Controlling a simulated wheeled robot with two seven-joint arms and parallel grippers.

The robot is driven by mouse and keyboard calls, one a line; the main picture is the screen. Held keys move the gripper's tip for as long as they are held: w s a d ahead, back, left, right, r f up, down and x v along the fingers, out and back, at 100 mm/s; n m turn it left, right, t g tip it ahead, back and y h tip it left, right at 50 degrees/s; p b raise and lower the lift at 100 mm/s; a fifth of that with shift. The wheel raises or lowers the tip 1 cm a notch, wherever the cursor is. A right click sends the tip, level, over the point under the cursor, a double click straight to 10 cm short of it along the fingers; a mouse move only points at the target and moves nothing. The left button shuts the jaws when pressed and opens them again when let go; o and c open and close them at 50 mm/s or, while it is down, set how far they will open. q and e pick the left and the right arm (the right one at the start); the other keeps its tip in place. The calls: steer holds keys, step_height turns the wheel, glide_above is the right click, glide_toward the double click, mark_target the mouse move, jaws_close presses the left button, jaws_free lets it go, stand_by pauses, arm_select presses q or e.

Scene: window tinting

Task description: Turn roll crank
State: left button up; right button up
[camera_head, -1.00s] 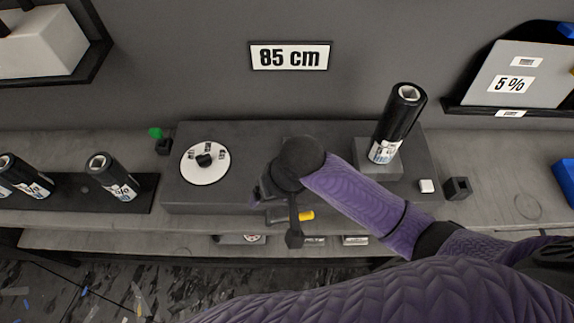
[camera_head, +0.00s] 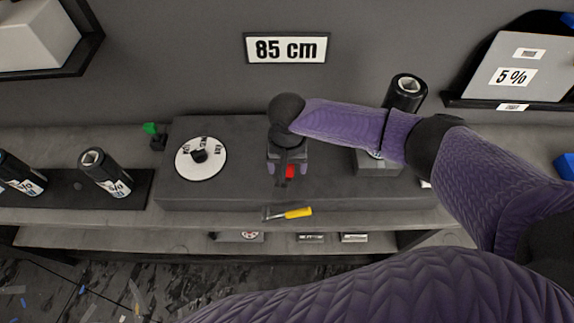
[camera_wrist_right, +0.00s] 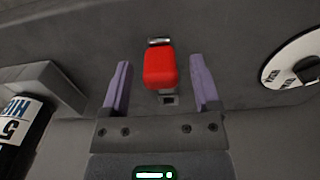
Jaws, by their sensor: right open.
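My right gripper (camera_head: 287,168) is open, one purple finger on each side of the knob (camera_wrist_right: 160,88), with gaps between. A black film roll (camera_head: 407,90) stands upright on the box's right part, partly hidden behind my right arm. My left gripper is out of view.
A white dial (camera_head: 201,158) with a black knob sits on the box's left part. A yellow-handled tool (camera_head: 290,213) lies in front of the box. More rolls (camera_head: 103,172) stand in a rack at left. An "85 cm" sign (camera_head: 287,48) is on the wall.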

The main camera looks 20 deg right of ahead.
jaws_close()
stand_by(0.3)
stand_by(1.1)
